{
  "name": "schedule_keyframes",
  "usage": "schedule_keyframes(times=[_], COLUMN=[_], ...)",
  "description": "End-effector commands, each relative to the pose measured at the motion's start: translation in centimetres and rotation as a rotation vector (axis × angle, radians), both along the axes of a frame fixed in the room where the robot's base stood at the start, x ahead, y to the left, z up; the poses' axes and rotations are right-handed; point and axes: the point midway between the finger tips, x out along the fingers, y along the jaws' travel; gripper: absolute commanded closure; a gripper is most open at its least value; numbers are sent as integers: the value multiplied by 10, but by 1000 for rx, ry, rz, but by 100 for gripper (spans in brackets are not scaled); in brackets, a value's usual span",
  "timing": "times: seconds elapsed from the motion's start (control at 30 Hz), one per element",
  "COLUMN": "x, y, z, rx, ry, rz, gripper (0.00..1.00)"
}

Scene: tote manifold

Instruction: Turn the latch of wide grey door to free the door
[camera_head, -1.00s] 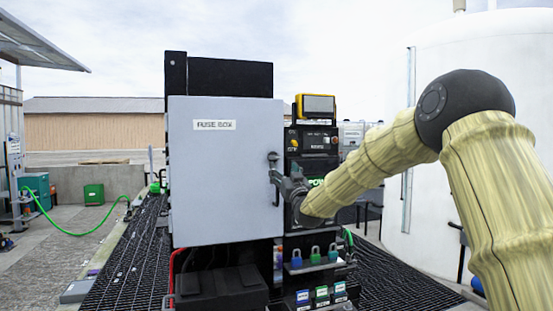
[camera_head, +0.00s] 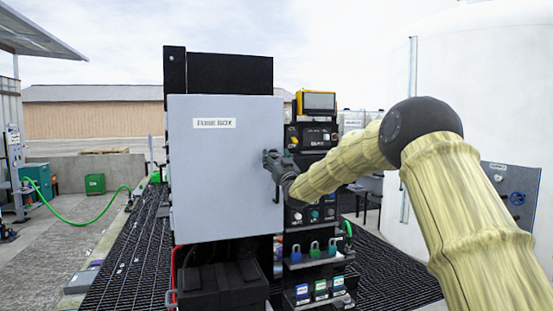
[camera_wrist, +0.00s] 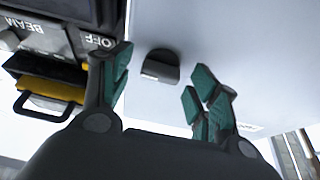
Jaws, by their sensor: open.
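The wide grey door (camera_head: 222,185) of the fuse box stands upright and looks shut. It fills the upper right of the wrist view (camera_wrist: 235,45). A small dark latch (camera_wrist: 161,65) sits on the door in the wrist view. My gripper (camera_head: 273,162) is at the door's right edge in the head view, where it hides most of the latch. In the wrist view my gripper (camera_wrist: 158,82) is open, with one teal-padded finger on each side of the latch. I cannot tell whether the fingers touch it.
A black control panel with a yellow-framed display (camera_head: 318,103) stands right of the door. Coloured padlocks (camera_head: 314,250) hang below it. A white tank (camera_head: 480,90) stands at the right. Dark grating (camera_head: 125,260) lies left of the box, and the space before the door is open.

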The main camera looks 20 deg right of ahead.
Motion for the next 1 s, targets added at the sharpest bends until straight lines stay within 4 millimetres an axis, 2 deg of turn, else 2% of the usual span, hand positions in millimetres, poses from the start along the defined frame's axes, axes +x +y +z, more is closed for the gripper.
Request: schedule_keyframes(times=[0.03,0.2,0.3,0.67,1.0], x=[0,0,0,-1,-1], y=[0,0,-1,-1,1], z=[0,0,0,-2,-5], rx=[0,0,0,51,292], ry=[0,0,0,1,7], rz=[0,0,-1,-2,-1], gripper=[39,70,85,85,85])
